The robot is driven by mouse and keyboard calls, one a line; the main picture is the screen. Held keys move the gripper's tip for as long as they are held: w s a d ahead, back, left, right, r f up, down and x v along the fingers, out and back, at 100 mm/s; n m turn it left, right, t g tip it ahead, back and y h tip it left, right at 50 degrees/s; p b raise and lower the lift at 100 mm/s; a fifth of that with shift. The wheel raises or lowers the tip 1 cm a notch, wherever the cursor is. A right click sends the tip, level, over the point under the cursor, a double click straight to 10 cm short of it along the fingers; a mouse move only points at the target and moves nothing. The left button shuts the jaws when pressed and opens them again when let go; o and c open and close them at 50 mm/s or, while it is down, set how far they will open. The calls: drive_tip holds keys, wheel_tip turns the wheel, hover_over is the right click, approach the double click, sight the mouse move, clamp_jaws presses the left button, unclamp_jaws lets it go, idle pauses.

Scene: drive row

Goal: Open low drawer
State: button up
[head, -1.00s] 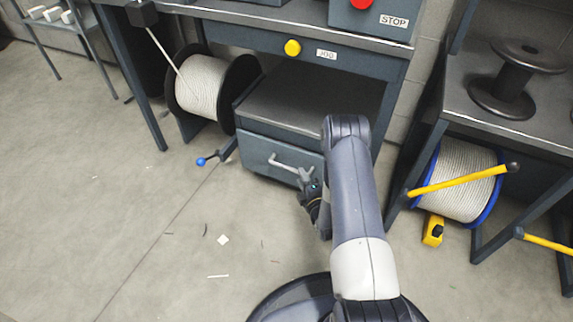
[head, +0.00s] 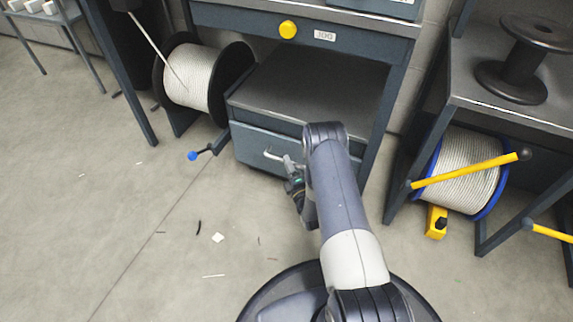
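The low drawer (head: 249,143) is a blue-grey front under the open shelf of the middle bench, and it looks shut. Its pale bar handle (head: 271,154) runs across the front. My gripper (head: 287,162) is at the right part of the handle, overlapping it in the head view. I cannot tell whether it touches the handle or whether its fingers are open or shut. My arm hides the right part of the drawer front.
A bench leg is at right. A blue-rimmed reel (head: 466,172) and yellow bars (head: 470,170) are further right. Small scraps (head: 217,238) lie on clear floor in front.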

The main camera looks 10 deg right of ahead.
drive_tip(key=shift+x, duration=1.05)
clamp_jaws()
